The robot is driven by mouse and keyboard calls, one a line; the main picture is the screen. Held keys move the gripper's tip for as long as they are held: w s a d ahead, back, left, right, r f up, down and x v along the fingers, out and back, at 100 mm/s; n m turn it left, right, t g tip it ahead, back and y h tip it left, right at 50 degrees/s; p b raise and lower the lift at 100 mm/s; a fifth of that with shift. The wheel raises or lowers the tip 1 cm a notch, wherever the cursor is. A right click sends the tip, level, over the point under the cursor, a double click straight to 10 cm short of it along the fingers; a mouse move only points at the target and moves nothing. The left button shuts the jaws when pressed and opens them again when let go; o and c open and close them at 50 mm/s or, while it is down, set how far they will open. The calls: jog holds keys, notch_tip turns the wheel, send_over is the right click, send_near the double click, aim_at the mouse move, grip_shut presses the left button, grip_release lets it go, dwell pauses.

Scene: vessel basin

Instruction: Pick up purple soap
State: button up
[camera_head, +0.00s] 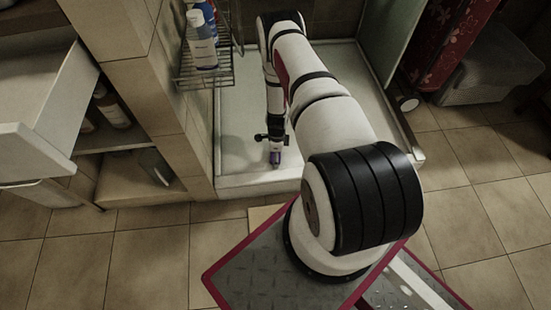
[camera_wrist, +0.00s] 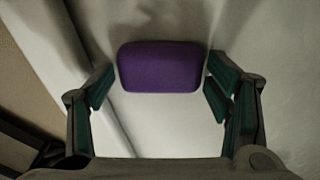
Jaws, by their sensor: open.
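The purple soap (camera_wrist: 160,66) is a rounded block lying on the pale basin floor (camera_wrist: 170,135). In the wrist view it sits upright in the picture's centre, between the tips of my gripper (camera_wrist: 160,85). The fingers stand apart on its left and right. The left fingertip is close to its edge; I cannot tell whether either finger touches it. In the head view the soap (camera_head: 275,158) is a small purple spot at the end of my arm, near the basin's front rim, and my gripper is small there, partly hiding the basin.
The basin's raised front rim (camera_head: 255,184) runs close to the soap. A tiled wall (camera_head: 160,110) stands left, with a wire rack (camera_head: 205,70) holding bottles (camera_head: 202,45). An open drawer (camera_head: 42,95) juts out at the left. A grey bin (camera_head: 490,75) stands at the right.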

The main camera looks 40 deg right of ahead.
jog(key=c, duration=1)
jog(key=shift+o, duration=0.2)
jog(key=shift+r, duration=0.2)
